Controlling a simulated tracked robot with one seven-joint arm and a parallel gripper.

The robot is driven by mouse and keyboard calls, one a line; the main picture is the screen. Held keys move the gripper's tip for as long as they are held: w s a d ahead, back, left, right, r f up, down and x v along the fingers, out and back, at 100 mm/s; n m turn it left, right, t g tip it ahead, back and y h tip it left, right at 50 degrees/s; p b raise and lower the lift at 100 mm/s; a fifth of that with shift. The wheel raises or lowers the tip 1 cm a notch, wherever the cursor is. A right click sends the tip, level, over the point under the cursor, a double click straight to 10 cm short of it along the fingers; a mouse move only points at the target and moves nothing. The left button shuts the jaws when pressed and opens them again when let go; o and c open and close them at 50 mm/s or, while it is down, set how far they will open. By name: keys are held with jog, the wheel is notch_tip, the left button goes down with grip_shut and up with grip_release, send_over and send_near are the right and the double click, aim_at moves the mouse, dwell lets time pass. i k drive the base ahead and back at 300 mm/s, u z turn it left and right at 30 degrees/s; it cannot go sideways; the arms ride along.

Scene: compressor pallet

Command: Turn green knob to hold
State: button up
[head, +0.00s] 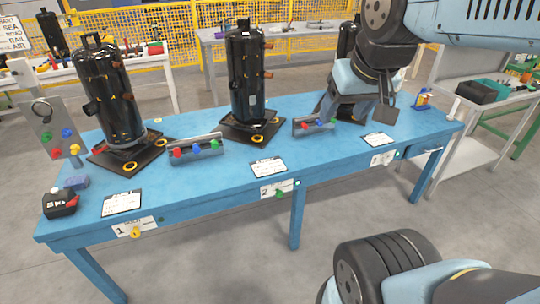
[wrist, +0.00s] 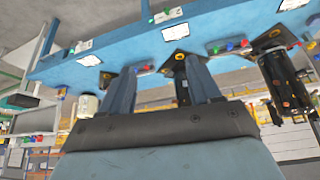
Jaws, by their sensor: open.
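A green knob (head: 280,194) sits on the front edge of the blue table beside a plate marked 2. It also shows near the top of the wrist view (wrist: 151,20). The setting marks around it are too small to read. My gripper (head: 350,105) is above the right part of the table, partly hidden by my arm, behind and right of the plate 2 knob. In the wrist view my gripper (wrist: 160,78) is open, with nothing between its fingers.
Black compressors (head: 105,95) and (head: 246,75) stand on dark bases on the blue table (head: 225,178). A yellow knob (head: 136,233) is on the front edge at plate 1. White cards lie along the tabletop.

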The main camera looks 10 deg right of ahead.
aim_at(279, 194)
jog(key=z, duration=0.05)
jog(key=k, duration=1.45)
jog(key=z, duration=0.75)
jog(key=i, duration=1)
jog(key=u, duration=0.05)
